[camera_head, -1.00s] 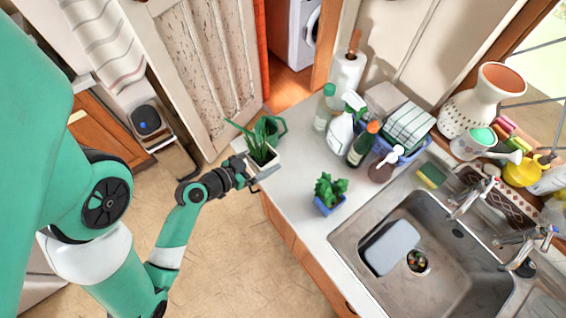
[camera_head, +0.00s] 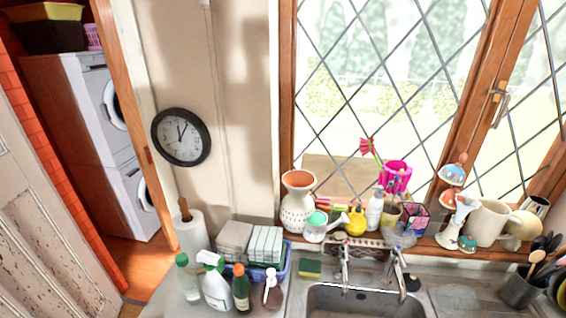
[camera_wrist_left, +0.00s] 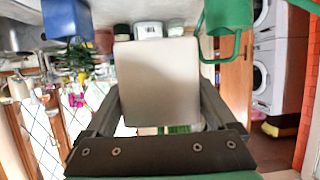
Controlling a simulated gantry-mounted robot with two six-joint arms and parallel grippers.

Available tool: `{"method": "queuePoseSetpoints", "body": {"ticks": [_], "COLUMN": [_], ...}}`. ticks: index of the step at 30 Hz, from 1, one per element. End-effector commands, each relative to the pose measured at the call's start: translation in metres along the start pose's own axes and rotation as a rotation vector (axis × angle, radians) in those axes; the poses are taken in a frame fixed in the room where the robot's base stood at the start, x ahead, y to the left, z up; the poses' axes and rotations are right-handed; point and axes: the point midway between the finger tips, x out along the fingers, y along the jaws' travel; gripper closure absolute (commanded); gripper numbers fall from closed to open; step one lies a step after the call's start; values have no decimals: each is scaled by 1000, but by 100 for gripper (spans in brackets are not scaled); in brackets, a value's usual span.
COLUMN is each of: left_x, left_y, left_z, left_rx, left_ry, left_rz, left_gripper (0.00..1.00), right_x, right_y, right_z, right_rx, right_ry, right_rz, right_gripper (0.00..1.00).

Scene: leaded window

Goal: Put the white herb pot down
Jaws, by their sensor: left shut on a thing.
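The white herb pot (camera_wrist_left: 160,75) fills the middle of the left wrist view, a pale square face close to the camera. A bit of green leaf (camera_wrist_left: 181,128) shows at its lower edge. My left gripper (camera_wrist_left: 160,92) is shut on the pot, one dark finger on each side. This view looks upside down, with the worktop along its top; I cannot tell whether the pot touches the worktop. The head view now shows neither the pot nor my grippers.
In the left wrist view, a green watering can (camera_wrist_left: 228,18) and a blue pot with a plant (camera_wrist_left: 66,20) stand on either side. In the head view, spray bottles (camera_head: 216,285), a blue crate (camera_head: 285,272) and the sink (camera_head: 345,302) line the worktop.

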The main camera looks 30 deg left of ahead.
Motion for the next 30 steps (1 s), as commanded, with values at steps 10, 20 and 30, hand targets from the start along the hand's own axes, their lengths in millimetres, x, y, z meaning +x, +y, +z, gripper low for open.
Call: {"method": "queuePoseSetpoints", "body": {"ticks": [10, 20, 30], "left_x": [26, 22, 40], "left_y": [130, 244, 237], "left_z": [-25, -41, -77], "left_rx": [203, 326, 225], "left_ry": [14, 12, 9], "left_rz": [465, 779, 535], "left_gripper": [93, 93, 93], "right_x": [0, 0, 0], "right_y": [0, 0, 0], "right_z": [0, 0, 0], "right_rx": [0, 0, 0], "right_ry": [0, 0, 0], "right_rz": [0, 0, 0], "right_gripper": [56, 56, 56]}}
